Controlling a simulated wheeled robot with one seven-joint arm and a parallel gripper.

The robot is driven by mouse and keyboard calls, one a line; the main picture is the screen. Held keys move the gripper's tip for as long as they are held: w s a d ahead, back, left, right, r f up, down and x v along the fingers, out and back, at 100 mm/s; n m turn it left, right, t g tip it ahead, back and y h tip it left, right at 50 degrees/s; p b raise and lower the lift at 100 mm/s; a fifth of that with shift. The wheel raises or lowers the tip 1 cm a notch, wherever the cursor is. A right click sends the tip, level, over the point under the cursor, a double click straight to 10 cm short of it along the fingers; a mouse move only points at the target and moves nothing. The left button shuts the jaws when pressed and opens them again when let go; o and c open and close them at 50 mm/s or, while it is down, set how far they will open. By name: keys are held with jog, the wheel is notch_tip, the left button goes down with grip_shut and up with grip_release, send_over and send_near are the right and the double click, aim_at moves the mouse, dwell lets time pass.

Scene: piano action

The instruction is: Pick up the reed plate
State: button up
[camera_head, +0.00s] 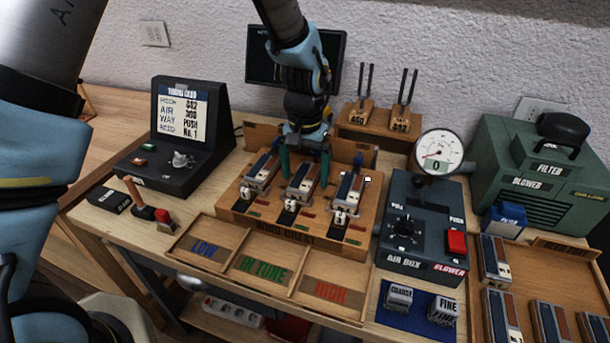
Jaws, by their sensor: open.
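Three silver-and-brown plates that look like reed plates sit in a row on a wooden chest (230,213): a left one (262,172), a middle one (301,182) and a right one (347,192). I cannot tell which one the task means. My gripper (304,172) points down over the far end of the middle plate, its teal fingers apart on either side. Nothing shows held between them. Whether the fingers touch the plate is unclear, and the palm hides part of the chest's back. Several similar plates (494,258) lie in the tray at the lower right.
A shallow tray marked LOW, IN TUNE and HIGH (262,268) lies in front, its compartments empty. An air box (420,225) with a round gauge (437,153) stands right of the chest. Two tuning forks (404,95) stand behind. A dark card console (180,130) is at left.

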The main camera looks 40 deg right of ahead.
jog(key=shift+c, duration=0.4)
grip_shut()
dwell(0.4)
